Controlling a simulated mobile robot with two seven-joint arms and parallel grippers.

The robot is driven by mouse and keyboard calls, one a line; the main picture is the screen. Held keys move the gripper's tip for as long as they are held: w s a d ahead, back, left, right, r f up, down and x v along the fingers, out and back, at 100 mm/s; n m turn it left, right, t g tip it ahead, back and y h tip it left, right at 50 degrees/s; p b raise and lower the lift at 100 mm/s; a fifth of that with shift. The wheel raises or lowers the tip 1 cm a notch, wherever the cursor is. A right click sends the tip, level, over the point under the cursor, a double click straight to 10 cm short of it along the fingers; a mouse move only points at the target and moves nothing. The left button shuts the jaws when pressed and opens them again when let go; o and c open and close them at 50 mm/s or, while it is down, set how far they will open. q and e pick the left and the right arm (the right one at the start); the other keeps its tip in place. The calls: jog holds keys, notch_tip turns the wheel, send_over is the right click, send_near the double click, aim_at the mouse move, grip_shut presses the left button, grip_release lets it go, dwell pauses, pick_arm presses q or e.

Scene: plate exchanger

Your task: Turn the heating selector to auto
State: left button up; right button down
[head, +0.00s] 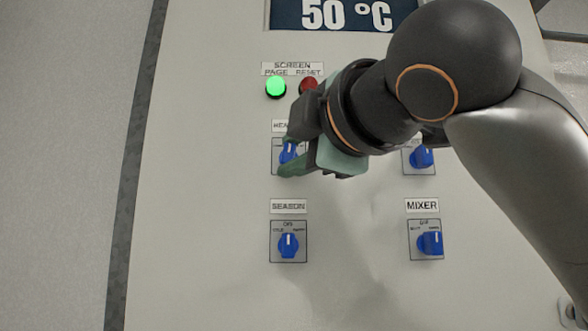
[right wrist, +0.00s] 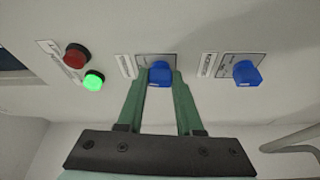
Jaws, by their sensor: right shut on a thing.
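The heating selector (head: 289,151) is a blue knob with a white mark on a small square plate, below a label of which only the first letters show. My right gripper (head: 287,158) comes in from the right and is shut on this knob, one finger above it and one below. The gripper partly hides the knob, its plate and its label, so the plate's words cannot be read. The white mark seems to point about upward. In the right wrist view the knob (right wrist: 160,73) sits between the two green fingertips. My left gripper is not in view.
A lit green button (head: 276,87) and a red button (head: 308,85) are just above. The season selector (head: 288,246) is below. The mixer selector (head: 430,243) and another blue knob (head: 421,158) are to the right. A display (head: 345,14) reads 50 °C. The panel's left part is bare.

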jog(key=m+t+b, duration=0.1)
jog(key=m, duration=0.1)
jog(key=m+b, duration=0.2)
jog(key=shift+a+f+m+t, duration=0.15)
jog(key=shift+f+m+t, duration=0.2)
jog(key=shift+m+t, duration=0.05)
jog(key=shift+m+t+h+b, duration=0.3)
jog(key=shift+m+b, duration=0.3)
jog(key=shift+m, duration=0.2)
jog(key=shift+r+m+b, duration=0.1)
jog(key=shift+m+b, duration=0.3)
jog(key=shift+m, duration=0.4)
jog(key=shift+t+h, duration=0.3)
jog(key=shift+t, duration=0.1)
jog(key=shift+m, duration=0.3)
jog(key=shift+r, duration=0.1)
jog(key=c, duration=0.7)
grip_release()
jog(key=shift+o, duration=0.7)
